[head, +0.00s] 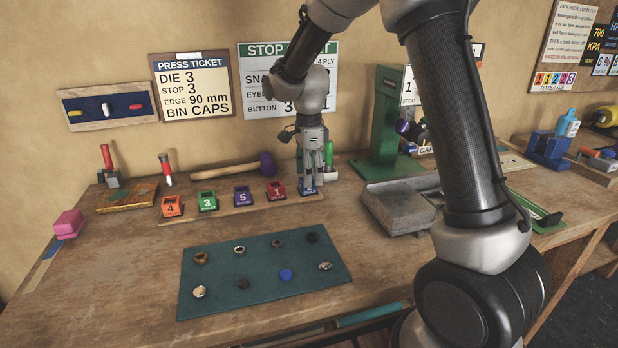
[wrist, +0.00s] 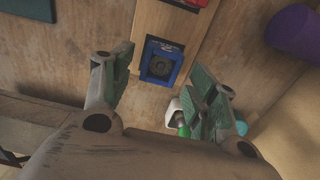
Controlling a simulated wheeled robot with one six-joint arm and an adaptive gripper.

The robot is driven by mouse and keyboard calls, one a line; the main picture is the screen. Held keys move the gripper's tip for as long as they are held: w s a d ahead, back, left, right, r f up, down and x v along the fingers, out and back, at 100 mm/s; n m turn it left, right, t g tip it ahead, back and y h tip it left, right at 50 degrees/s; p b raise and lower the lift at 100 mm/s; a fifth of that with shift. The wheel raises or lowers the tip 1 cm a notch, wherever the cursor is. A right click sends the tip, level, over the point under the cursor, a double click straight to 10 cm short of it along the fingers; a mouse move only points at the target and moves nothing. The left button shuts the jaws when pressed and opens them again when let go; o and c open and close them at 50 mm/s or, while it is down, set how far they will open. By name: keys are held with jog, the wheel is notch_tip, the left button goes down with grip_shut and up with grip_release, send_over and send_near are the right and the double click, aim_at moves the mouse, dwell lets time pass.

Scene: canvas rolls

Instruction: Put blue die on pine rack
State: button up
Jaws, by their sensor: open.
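The blue die (head: 308,190) is a small blue block with a dark round recess in its top. It sits at the right end of the low pine rack (head: 240,211), in line with the other dies. In the wrist view the blue die (wrist: 155,76) rests on the end of the pine rack (wrist: 147,22). My gripper (head: 310,172) points down right over the blue die. In the wrist view its two fingers stand apart, one on each side of the die, with a visible gap. The head view does not show clearly whether the fingertips touch it.
Orange (head: 172,207), green (head: 207,202), purple (head: 243,197) and red (head: 276,191) dies share the rack. A mallet (head: 235,169) lies behind. A white-and-green bottle (head: 329,165) stands close to my gripper. A green mat (head: 215,268) with small caps lies in front; a grey tray (head: 395,207) is right.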

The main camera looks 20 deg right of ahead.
notch_tip(320, 180, up, 10)
jog(key=s+d+r+n+t, duration=0.1)
jog(key=s+d+r+n, duration=0.3)
jog(key=s, duration=0.3)
jog(key=s+d+r+n+t, duration=0.1)
jog(key=s+d+r+n, duration=0.25)
jog(key=s+d, duration=0.2)
jog(key=s+d+f+n+t, duration=0.1)
jog(key=s+d+n, duration=0.1)
jog(key=s+n, duration=0.3)
jog(key=s+d+f+n+t, duration=0.1)
jog(key=s+d+n, duration=0.2)
jog(key=s, duration=0.9)
jog(key=shift+s+f+n, duration=0.25)
jog(key=shift+n, duration=1)
